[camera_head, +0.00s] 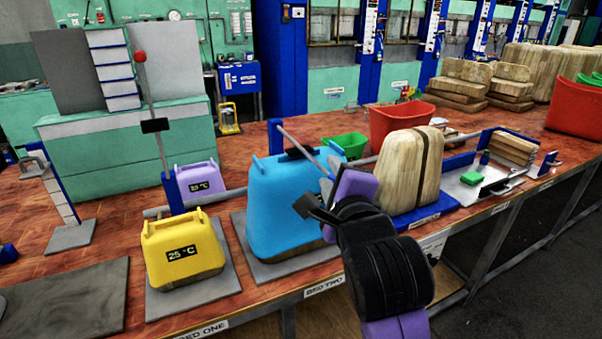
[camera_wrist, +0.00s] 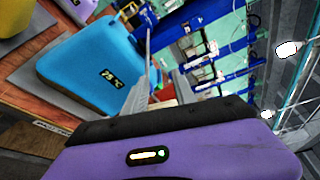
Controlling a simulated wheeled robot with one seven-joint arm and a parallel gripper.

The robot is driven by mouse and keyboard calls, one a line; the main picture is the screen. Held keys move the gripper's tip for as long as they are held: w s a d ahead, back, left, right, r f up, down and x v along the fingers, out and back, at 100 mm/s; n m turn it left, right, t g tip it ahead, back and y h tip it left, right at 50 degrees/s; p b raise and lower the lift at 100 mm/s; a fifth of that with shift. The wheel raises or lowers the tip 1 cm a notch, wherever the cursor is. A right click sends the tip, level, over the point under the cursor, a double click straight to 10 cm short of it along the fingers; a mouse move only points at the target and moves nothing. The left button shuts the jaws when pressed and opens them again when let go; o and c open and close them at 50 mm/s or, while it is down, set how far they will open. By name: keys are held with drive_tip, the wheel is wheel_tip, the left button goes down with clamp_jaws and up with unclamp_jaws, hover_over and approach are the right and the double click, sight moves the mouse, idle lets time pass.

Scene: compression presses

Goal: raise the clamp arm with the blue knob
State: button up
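A grey clamp arm (camera_head: 318,163) slopes down to the right from a blue post (camera_head: 275,136), with a black pad over the block's top. Its lower end runs behind my gripper (camera_head: 328,184); no blue knob is visible. My gripper is at the block's right side, near that end. Its fingers are partly hidden, so its opening and any contact are unclear.
To the left, a raised clamp arm with a red knob (camera_head: 139,57) stands behind a yellow block (camera_head: 182,248). A purple block (camera_head: 200,182) is behind. To the right are a strapped wooden block (camera_head: 402,175), a red bin (camera_head: 398,122) and a metal tray (camera_head: 455,188).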

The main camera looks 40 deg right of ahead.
sight(325, 173)
drive_tip(key=w+d+f+m, duration=0.1)
drive_tip(key=w+d, duration=0.1)
drive_tip(key=w, duration=0.1)
drive_tip(key=w+d+f+m+p, duration=0.1)
drive_tip(key=w+d+f, duration=0.1)
drive_tip(key=w, duration=0.1)
drive_tip(key=w+d+f+m+g, duration=0.1)
drive_tip(key=w+d+f, duration=0.1)
drive_tip(key=w+d, duration=0.1)
drive_tip(key=shift+f+m+p, duration=0.15)
drive_tip(key=shift+m+p, duration=0.15)
drive_tip(key=shift+p, duration=0.1)
clamp_jaws()
idle(1.4)
